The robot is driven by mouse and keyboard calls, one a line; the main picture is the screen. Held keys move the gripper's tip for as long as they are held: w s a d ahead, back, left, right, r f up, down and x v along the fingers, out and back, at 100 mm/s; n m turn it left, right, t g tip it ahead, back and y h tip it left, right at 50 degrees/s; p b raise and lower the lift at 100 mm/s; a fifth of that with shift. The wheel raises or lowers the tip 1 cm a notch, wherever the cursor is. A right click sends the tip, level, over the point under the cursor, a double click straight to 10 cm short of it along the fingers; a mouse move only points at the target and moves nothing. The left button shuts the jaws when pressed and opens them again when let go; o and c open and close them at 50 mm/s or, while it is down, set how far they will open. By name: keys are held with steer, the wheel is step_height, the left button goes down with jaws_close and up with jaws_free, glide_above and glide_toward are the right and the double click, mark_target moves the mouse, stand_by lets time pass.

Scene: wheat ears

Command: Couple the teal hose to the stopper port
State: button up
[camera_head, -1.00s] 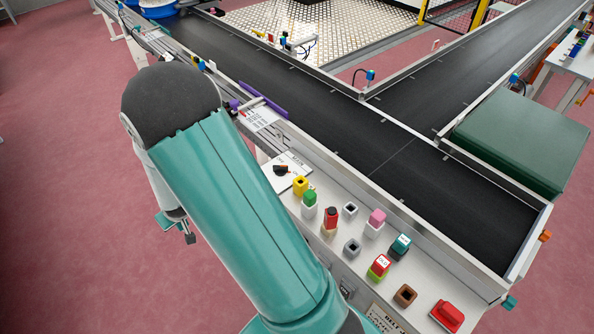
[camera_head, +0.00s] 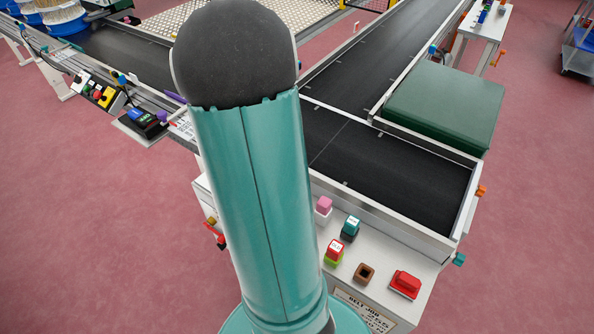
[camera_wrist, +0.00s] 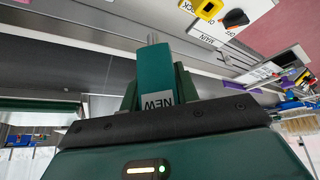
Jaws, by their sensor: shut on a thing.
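In the wrist view my gripper (camera_wrist: 158,92) is shut on a teal block (camera_wrist: 154,74) with a label reading NEW. Thin metal prongs (camera_wrist: 152,38) stick out of its far end. The block is held between the dark green fingers, over grey rails and a dark belt surface, apart from the panel at the top right. In the head view the gripper and the block are hidden behind my arm. I cannot make out a hose or identify the stopper port. A small teal fitting (camera_head: 459,259) sits at the near outer corner of the conveyor.
The panel (camera_head: 385,307) holds a red button (camera_head: 405,284), a brown socket (camera_head: 364,273), a red-and-lime piece (camera_head: 334,251), a teal-capped piece (camera_head: 350,228) and a pink piece (camera_head: 323,205). A green box (camera_head: 445,112) stands beside the belt (camera_head: 400,170).

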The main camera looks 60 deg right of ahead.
steer(key=s+d+f+m, duration=0.2)
steer(key=s+f, duration=0.3)
steer(key=s, duration=0.2)
steer(key=shift+s+d+f+g, duration=0.15)
steer(key=shift+d+g, duration=0.25)
steer(key=shift+a, duration=0.1)
steer(key=shift+f, duration=2.9)
steer(key=shift+f, duration=0.1)
steer(key=shift+f, duration=0.35)
steer(key=shift+f, duration=0.35)
